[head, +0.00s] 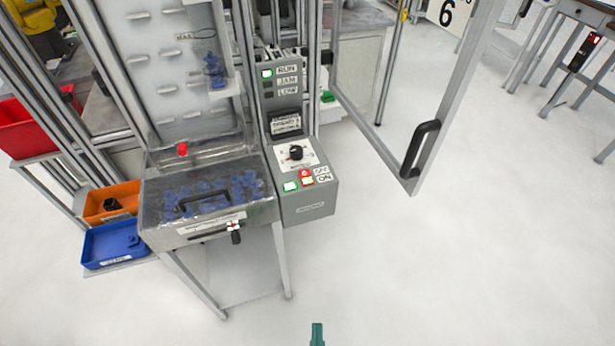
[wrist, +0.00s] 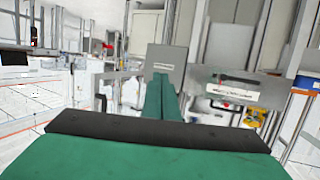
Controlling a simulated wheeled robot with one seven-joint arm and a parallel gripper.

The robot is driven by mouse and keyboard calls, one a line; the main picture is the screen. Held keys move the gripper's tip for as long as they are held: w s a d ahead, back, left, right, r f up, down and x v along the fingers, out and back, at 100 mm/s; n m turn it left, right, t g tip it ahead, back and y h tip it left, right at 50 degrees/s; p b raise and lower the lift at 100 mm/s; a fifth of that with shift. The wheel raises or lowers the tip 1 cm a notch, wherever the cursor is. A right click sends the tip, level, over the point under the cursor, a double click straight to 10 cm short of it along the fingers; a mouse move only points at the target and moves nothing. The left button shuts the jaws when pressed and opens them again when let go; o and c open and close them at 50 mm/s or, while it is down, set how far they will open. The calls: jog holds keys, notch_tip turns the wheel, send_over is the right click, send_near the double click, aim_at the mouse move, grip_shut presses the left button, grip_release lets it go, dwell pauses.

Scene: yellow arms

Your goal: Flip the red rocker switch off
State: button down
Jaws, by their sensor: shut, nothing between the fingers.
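The red rocker switch (head: 306,176) sits on the sloped front of a grey control box (head: 307,206), beside labels that read OFF and ON. A lit green button or lamp (head: 290,186) is just left of it, and a black rotary knob (head: 296,152) is above it. My gripper (head: 317,333) shows as a small green tip at the bottom edge of the head view, well below and apart from the box. In the wrist view my green fingers (wrist: 161,98) are together with nothing between them. The switch cannot be made out in the wrist view.
A clear-lidded hopper (head: 205,190) with blue parts stands left of the box. Orange (head: 95,205) and blue (head: 110,262) bins sit further left. An open framed door with a black handle (head: 420,148) stands to the right. The floor in front is clear.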

jog(key=w+d+r+y, duration=0.1)
jog(key=w+d+r, duration=0.15)
jog(key=w, duration=1.55)
jog(key=w+a+r+n+y, duration=0.1)
jog(key=w+r+n+y, duration=0.3)
jog(key=w+r, duration=0.7)
notch_tip(320, 180, up, 2)
jog(key=shift+a+t+y, duration=0.2)
jog(key=shift+t+y, duration=0.1)
jog(key=shift+y, duration=0.1)
send_over(307, 182)
jog(key=s, duration=0.1)
jog(key=shift+s+d+f, duration=0.1)
jog(key=shift+d+f, duration=0.15)
jog(key=shift+f, duration=0.3)
jog(key=f, duration=0.2)
jog(key=w+f, duration=0.1)
jog(key=shift+a, duration=0.35)
jog(key=shift+d+f, duration=0.1)
jog(key=shift+f, duration=0.5)
jog(key=shift+w+f, duration=0.1)
jog(key=shift+w, duration=0.05)
